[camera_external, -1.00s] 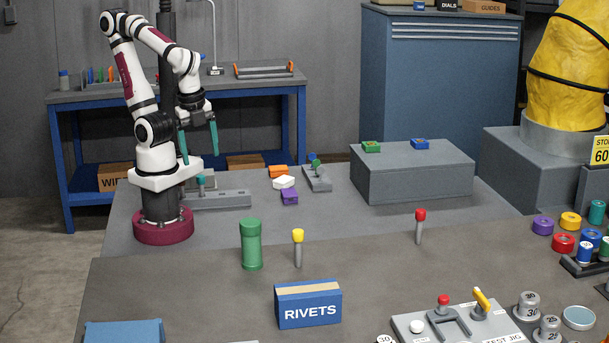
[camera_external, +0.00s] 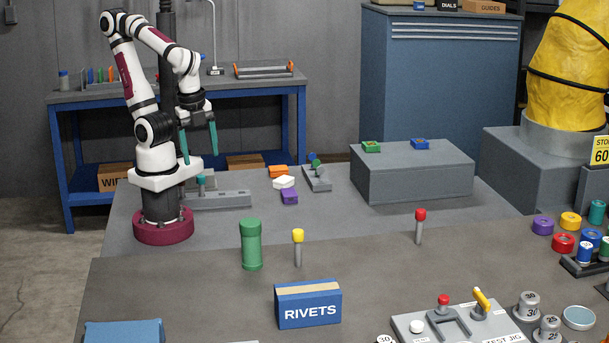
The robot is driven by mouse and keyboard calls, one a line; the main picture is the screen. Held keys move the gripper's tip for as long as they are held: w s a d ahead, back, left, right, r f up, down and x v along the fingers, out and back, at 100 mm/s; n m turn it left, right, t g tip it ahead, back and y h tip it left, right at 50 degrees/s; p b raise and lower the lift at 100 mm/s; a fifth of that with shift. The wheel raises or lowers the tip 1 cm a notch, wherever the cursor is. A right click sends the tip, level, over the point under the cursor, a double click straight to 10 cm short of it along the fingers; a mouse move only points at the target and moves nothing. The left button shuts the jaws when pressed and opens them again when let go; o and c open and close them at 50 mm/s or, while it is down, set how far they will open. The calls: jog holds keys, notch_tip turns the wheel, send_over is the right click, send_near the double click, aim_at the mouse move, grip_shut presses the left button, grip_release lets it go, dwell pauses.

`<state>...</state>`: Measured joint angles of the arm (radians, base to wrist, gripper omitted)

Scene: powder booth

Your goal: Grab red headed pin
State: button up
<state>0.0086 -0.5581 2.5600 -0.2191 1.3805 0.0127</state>
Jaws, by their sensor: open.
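The red headed pin (camera_external: 420,226) stands upright on the grey table, right of centre. It has a round red head on a grey shank. My gripper (camera_external: 199,158) is at the left rear, pointing down with its two teal fingers apart and nothing between them. It is well to the left of the pin and behind it, above the table.
A yellow headed pin (camera_external: 298,248) and a green cylinder (camera_external: 251,245) stand left of the red pin. A blue RIVETS box (camera_external: 308,305) and a test jig (camera_external: 455,322) are in front. A grey block (camera_external: 412,176) stands behind. The table around the pin is clear.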

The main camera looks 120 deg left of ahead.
jog(key=shift+c, duration=0.5)
jog(key=m+t+y, duration=0.8)
jog(key=m+t, duration=0.2)
jog(key=m, duration=1.1)
send_over(420, 218)
jog(key=s+d, duration=0.8)
jog(key=s, duration=0.2)
notch_tip(420, 218, down, 6)
jog(key=f, duration=0.1)
jog(key=x, duration=1.4)
jog(key=shift+w+f, duration=0.2)
jog(key=shift+f, duration=0.05)
grip_shut()
